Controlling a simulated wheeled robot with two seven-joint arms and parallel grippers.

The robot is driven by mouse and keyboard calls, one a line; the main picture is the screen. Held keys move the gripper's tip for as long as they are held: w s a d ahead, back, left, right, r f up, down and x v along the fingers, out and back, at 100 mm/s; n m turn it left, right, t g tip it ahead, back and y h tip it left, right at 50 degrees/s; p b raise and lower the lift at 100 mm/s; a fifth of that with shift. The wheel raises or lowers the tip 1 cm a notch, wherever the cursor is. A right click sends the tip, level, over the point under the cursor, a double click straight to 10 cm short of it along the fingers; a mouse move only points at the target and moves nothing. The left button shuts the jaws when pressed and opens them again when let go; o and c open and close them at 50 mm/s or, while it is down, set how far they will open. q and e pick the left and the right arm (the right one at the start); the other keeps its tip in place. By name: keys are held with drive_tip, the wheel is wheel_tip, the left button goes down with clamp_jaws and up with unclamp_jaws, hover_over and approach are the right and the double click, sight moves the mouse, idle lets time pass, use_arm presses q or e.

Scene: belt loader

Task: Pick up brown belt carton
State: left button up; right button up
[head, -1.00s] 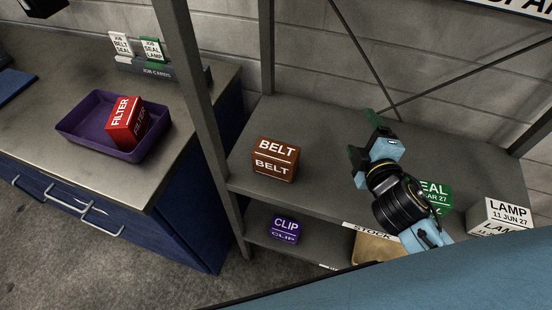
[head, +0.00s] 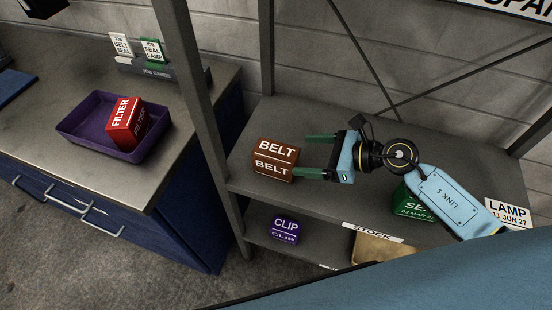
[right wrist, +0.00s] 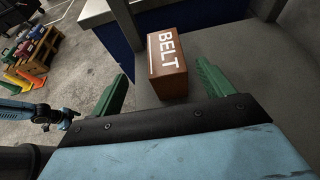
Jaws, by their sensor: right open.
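The brown belt carton (head: 274,160) stands on the upper shelf near its left post, with white BELT lettering on its top and front. My right gripper (head: 313,156) is just right of the carton, its green fingers open and pointing left at it. In the head view the near fingertip is close to the carton's right side; I cannot tell if it touches. In the right wrist view the carton (right wrist: 167,66) lies ahead, between the lines of the two open fingers (right wrist: 160,84), with nothing held. My left gripper is not clearly in view.
A green seal carton (head: 412,204) and a white lamp carton (head: 508,212) stand right on the shelf (head: 335,120), partly behind my right arm. A purple clip carton (head: 285,229) sits below. Left, a purple tray (head: 76,128) holds a red filter carton (head: 124,122).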

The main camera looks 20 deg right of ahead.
sight(277, 151)
drive_tip(key=x, duration=0.4)
drive_tip(key=shift+w+a, duration=0.2)
drive_tip(key=x, duration=0.5)
drive_tip(key=shift+w+d, duration=0.1)
drive_tip(key=shift+w, duration=0.2)
drive_tip(key=c, duration=1.3)
